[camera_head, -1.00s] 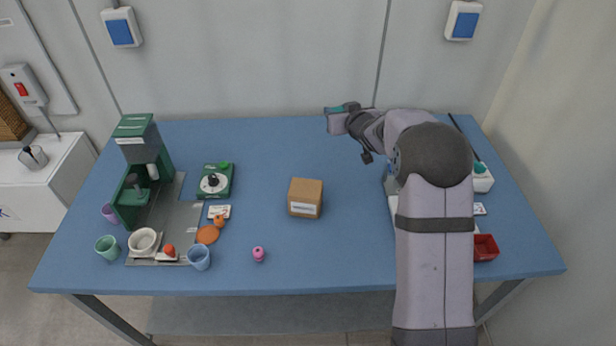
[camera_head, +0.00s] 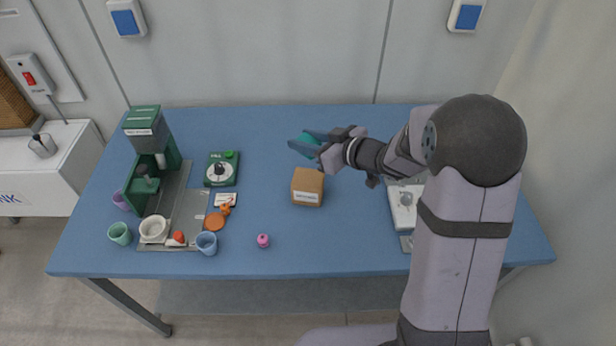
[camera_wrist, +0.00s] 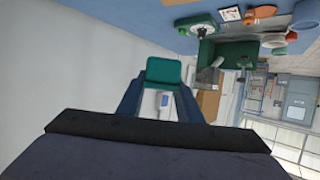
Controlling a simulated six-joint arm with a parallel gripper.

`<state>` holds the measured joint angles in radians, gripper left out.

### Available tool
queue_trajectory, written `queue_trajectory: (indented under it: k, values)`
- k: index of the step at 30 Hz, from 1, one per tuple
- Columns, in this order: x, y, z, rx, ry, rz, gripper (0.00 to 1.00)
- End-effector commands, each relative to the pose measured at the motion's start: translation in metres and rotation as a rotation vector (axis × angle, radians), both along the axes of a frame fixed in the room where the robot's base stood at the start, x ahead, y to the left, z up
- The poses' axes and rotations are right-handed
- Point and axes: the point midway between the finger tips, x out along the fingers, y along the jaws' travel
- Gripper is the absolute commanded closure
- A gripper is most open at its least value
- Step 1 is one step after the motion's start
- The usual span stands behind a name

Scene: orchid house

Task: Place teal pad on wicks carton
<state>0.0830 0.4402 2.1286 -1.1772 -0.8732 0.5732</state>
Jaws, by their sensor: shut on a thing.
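The teal pad (camera_head: 307,139) is held between the fingertips of my gripper (camera_head: 316,146), raised above the back middle of the blue table. The pad also shows in the wrist view (camera_wrist: 164,70) between the two fingers, which are shut on it. The wicks carton (camera_head: 308,183) is a small brown box with a white label on its front. It stands upright on the table, and its top looks bare. In the head view my gripper is just behind and above the carton, apart from it.
A green machine (camera_head: 148,160) with a grey tray and several cups stands at the left. A green-and-white dial device (camera_head: 221,169) is left of the carton. A small pink object (camera_head: 263,241) lies in front. A white device (camera_head: 404,207) is at the right, partly behind my arm.

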Motion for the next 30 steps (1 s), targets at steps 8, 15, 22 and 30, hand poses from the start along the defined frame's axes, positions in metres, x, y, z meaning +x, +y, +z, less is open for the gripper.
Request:
queue_trajectory:
  k: [8,15,22,30]
  values:
    - [0.0,0.0,-0.015,0.002,0.006,-0.005,0.89]
    - [0.0,0.0,-0.049,0.001,0.005,-0.006,0.89]
    - [0.001,0.0,-0.057,0.001,0.0,-0.007,0.89]
    - [0.0,0.0,-0.077,-0.001,0.005,-0.007,0.89]
